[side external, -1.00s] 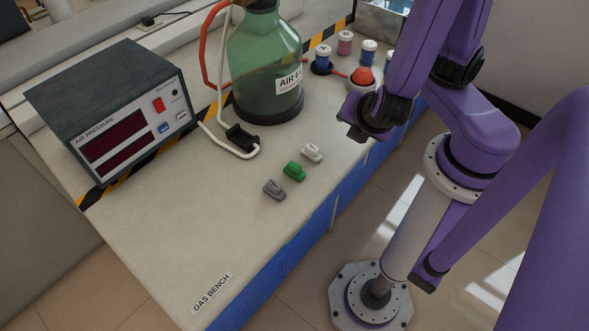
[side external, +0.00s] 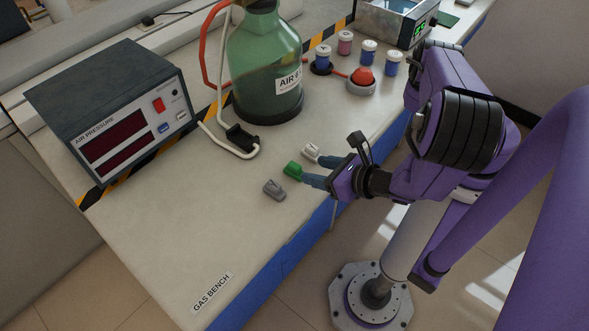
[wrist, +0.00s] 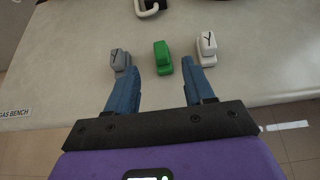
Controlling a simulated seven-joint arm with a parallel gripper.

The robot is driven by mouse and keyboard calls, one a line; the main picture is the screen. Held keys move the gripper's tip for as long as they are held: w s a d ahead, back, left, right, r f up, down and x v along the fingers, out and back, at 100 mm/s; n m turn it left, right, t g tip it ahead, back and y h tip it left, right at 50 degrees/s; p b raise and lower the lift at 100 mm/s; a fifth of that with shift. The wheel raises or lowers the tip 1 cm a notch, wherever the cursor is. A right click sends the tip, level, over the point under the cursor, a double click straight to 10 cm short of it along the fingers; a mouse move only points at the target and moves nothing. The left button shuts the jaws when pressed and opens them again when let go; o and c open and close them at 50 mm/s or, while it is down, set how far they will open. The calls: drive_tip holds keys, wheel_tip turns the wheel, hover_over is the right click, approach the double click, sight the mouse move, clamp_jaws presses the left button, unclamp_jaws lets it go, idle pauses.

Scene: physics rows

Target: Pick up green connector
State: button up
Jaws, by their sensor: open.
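The green connector (side external: 292,170) lies on the bench between a grey connector (side external: 273,189) and a white connector (side external: 311,152). In the wrist view the green connector (wrist: 162,58) is centred ahead of my gripper (wrist: 160,68), between the lines of its two blue fingers. My gripper (side external: 312,171) is open and empty, with its fingers pointing at the row from the bench's front edge. In the wrist view the left fingertip is close to the grey connector (wrist: 120,60) and the right fingertip is close to the white connector (wrist: 206,48). I cannot tell whether they touch.
Behind the row stand a black socket on a white tube (side external: 242,138), a green glass bottle (side external: 264,70) and the air pressure box (side external: 115,110). A red button (side external: 362,77) and several small jars stand at the back right. The front left of the bench is clear.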

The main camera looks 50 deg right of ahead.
sight(296, 166)
drive_tip(key=shift+x, duration=3.45)
clamp_jaws()
